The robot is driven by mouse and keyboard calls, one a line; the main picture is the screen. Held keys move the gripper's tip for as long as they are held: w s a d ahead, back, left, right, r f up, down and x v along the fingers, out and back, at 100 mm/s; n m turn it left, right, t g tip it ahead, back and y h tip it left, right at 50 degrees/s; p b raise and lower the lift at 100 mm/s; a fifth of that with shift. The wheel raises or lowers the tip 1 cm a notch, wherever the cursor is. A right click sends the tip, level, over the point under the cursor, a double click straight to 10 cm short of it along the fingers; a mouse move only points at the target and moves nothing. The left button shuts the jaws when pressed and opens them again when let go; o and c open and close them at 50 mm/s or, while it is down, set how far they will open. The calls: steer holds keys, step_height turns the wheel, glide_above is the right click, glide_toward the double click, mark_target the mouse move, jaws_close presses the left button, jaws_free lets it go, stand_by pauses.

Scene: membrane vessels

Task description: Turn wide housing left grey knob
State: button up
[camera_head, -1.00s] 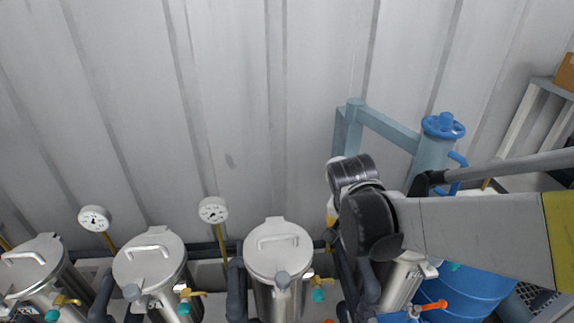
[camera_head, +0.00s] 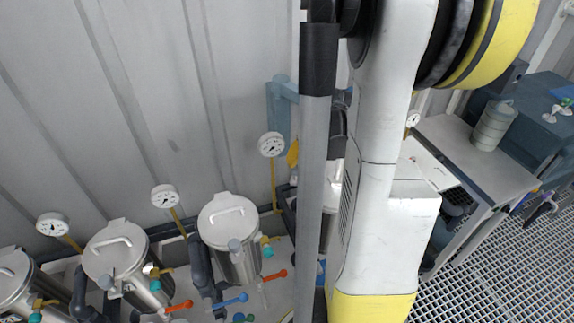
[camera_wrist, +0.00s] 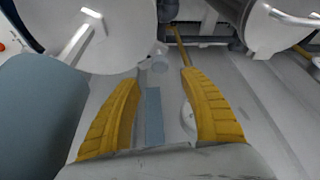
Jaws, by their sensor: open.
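My gripper (camera_wrist: 160,78) is open and empty in the wrist view, with its two yellow ridged fingers apart. A small grey round knob (camera_wrist: 160,63) shows just beyond and between the fingertips; nothing is seen touching it. In the head view my arm hides most of the gripper. I cannot tell which vessel is the wide housing.
A large lid (camera_wrist: 110,40) is close at the left in the wrist view, another vessel (camera_wrist: 272,28) at the upper right. White gauges (camera_head: 271,145) stand behind the vessels. Orange (camera_head: 275,275) and blue handles stick out in front. A bench (camera_head: 465,150) stands at the right.

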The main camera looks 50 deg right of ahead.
mark_target(297, 168)
steer(key=b+x, duration=0.2)
steer(key=x, duration=0.6)
steer(key=shift+f, duration=0.2)
jaws_close()
